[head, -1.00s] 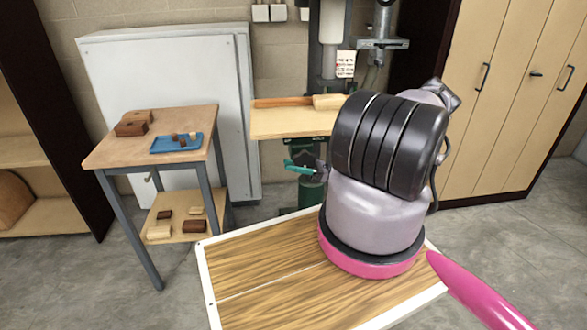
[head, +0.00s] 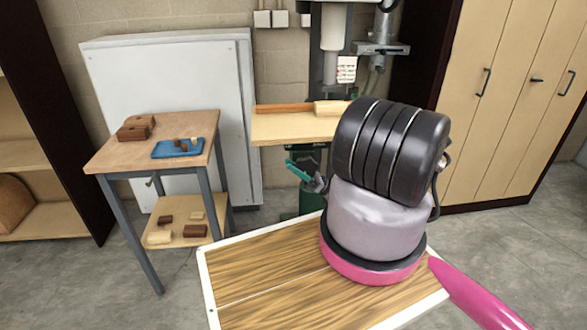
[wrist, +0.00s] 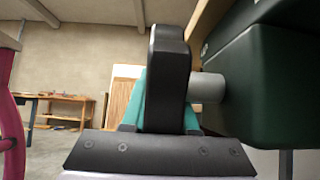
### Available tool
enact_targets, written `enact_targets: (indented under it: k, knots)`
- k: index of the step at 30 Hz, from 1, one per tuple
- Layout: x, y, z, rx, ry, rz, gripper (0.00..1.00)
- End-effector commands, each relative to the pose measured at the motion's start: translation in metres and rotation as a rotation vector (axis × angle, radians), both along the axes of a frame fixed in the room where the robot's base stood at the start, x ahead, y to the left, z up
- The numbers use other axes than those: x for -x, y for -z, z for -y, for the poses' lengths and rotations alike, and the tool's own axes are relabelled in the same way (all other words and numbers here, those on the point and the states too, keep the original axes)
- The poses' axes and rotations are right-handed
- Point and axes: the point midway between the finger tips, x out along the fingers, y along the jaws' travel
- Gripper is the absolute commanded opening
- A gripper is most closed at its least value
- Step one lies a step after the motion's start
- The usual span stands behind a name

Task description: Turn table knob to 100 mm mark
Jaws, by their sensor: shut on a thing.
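The black knob (wrist: 170,70) stands upright in the middle of the wrist view, on a short grey shaft (wrist: 208,88) that runs into a dark green machine housing (wrist: 265,85). My gripper (wrist: 165,118) is shut on the knob, with a teal finger on each side of it. In the head view, my gripper (head: 301,171) shows as a small teal piece below the light wooden machine table (head: 285,130). The knob cannot be made out clearly there. No scale or 100 mm mark is readable in either view.
A wooden side table (head: 110,155) with brown blocks (head: 136,128) and a blue tray (head: 178,148) stands at left. A pale cabinet (head: 170,90) is behind it. Tall wooden lockers (head: 515,110) are at right. Grey floor is open around the machine.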

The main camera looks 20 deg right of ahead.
Motion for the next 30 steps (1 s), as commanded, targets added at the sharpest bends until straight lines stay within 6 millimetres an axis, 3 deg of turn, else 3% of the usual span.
enact_targets:
  k: [5, 6, 7, 8, 20, 30]
  knots:
    - [-0.002, -0.003, 0.0, -0.005, 0.001, 0.002, 0.0]
    - [-0.002, -0.003, 0.0, -0.005, 0.001, 0.002, 0.43]
    - [-0.002, -0.003, 0.0, -0.005, 0.001, 0.002, 0.54]
    - [-0.002, -0.002, 0.0, -0.004, 0.001, 0.001, 0.57]
    - [0.0, 0.001, 0.002, -0.001, 0.001, 0.0, 0.57]
    - [0.011, 0.037, 0.042, 0.0, 0.005, 0.0, 0.57]
